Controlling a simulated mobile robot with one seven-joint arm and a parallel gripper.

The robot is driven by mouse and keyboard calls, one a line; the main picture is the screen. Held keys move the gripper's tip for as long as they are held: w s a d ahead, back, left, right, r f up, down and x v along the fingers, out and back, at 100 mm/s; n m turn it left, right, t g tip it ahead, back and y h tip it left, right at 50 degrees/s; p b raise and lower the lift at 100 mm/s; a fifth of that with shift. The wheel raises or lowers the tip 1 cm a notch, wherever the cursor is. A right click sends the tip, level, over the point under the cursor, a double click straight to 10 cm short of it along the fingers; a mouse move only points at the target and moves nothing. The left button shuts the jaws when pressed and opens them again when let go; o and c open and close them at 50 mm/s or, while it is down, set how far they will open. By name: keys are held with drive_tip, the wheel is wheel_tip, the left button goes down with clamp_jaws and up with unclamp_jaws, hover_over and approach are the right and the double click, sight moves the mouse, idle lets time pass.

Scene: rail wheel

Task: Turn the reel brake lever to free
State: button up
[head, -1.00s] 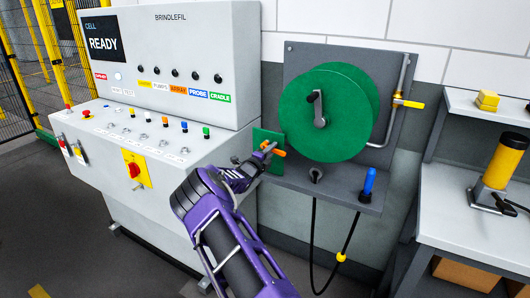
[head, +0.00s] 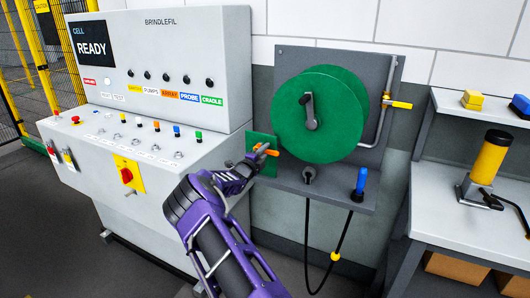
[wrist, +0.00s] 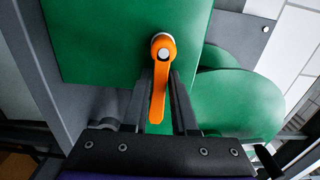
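The orange reel brake lever (head: 266,150) is on a green plate (head: 259,168) at the left of the big green reel (head: 320,114). In the wrist view the lever (wrist: 160,85) hangs from its pivot at the top and points down toward my gripper. My gripper (wrist: 160,82) has one finger on each side of the lever, with narrow strips of green showing beside it. It looks open around the lever; contact is not clear. In the head view my gripper (head: 256,158) is at the lever, and its fingers partly hide it.
The grey console (head: 165,150) with knobs and switches stands close on the left. Below the reel, a shelf carries a blue handle (head: 360,181), and a black cable hangs under it. A yellow-handled valve (head: 399,104) is right of the reel. A workbench (head: 447,217) stands further right.

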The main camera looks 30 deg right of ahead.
drive_tip(key=o, duration=0.3)
drive_tip(key=shift+o, duration=0.2)
drive_tip(key=v, duration=1.7)
drive_tip(key=shift+s+a, duration=0.2)
